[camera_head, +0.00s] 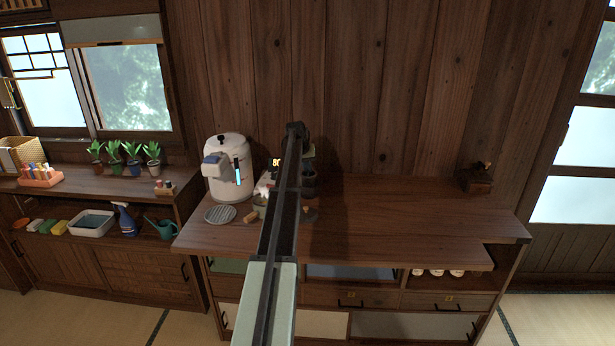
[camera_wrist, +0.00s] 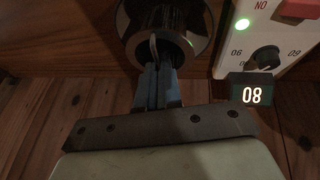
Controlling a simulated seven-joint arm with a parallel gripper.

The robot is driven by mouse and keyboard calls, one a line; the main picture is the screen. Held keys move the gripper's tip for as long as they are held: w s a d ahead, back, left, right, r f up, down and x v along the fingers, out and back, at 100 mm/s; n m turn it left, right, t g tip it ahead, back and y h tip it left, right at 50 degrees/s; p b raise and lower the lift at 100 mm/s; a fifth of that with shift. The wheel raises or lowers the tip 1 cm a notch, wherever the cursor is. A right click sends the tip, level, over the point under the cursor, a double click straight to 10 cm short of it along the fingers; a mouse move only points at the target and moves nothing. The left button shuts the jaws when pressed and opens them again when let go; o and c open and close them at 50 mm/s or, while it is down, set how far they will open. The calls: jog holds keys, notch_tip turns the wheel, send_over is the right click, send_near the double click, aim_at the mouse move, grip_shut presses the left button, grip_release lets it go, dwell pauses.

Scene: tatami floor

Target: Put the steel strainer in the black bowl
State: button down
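In the wrist view, my gripper (camera_wrist: 156,84) points at a dark, ribbed, round piece with a thin curved metal part, which I take for the steel strainer (camera_wrist: 158,20). The blue-grey fingers are close together, and the thin metal part runs in between their tips. A dark round rim behind the ribbed piece looks like the black bowl (camera_wrist: 203,28). The light is dim, and I cannot tell whether the strainer touches it.
A white dispenser (camera_head: 228,170) stands on the wooden counter (camera_head: 400,215), with a round slatted grate (camera_head: 220,214) before it. A control box with an "80" display (camera_wrist: 252,94) stands close to my gripper. A dark wooden item (camera_head: 477,179) is far right. The counter's right half is mostly clear.

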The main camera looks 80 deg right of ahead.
jog(key=shift+f, duration=1.95)
jog(key=shift+f, duration=0.1)
jog(key=c, duration=1.3)
grip_release()
jog(key=v, duration=1.2)
